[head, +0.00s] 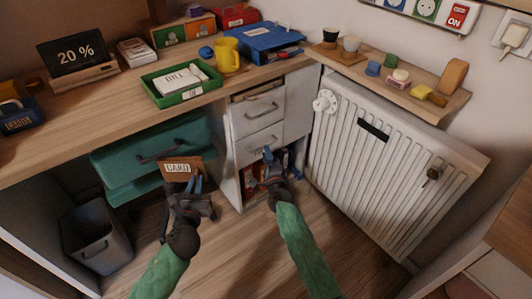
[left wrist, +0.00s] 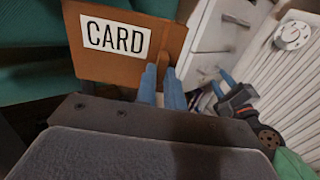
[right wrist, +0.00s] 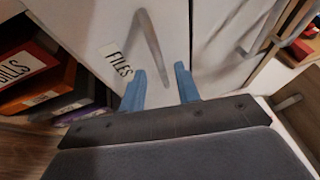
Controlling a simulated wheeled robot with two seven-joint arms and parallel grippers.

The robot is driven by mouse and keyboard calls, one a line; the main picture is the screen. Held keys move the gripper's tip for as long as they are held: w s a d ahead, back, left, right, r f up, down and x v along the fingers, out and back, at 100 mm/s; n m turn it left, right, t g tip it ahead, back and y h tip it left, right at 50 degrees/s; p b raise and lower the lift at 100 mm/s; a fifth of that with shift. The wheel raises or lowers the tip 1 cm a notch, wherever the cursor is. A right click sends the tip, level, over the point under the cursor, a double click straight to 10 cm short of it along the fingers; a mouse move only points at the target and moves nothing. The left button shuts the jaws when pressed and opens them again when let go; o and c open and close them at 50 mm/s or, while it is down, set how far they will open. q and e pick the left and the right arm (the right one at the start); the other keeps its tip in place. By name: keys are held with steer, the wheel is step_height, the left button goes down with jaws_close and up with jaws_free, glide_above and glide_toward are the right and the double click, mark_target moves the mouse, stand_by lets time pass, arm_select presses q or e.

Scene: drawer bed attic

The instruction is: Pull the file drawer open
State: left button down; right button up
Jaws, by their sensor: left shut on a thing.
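The file drawer (right wrist: 190,30) is a white front with a FILES label (right wrist: 116,60) and a slanted bar handle (right wrist: 149,42) in the right wrist view. In the head view, its front (head: 249,151) is the lower one in the white unit under the desk and looks closed. My right gripper (head: 267,153) is in front of it; in the right wrist view its blue fingers (right wrist: 160,88) are apart and empty, just short of the handle. My left gripper (head: 191,184) is shut on the edge of a brown CARD piece (left wrist: 125,42), held left of the unit.
A white radiator (head: 375,165) is to the right, a teal case (head: 150,155) and grey bin (head: 98,240) to the left. The desk (head: 110,110) above holds a green tray (head: 182,98) and a yellow mug (head: 228,56).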

arm_select(q)
steer(key=shift+f, duration=0.1)
arm_select(e)
steer(key=shift+x, duration=1)
jaws_close()
steer(key=shift+s, duration=0.1)
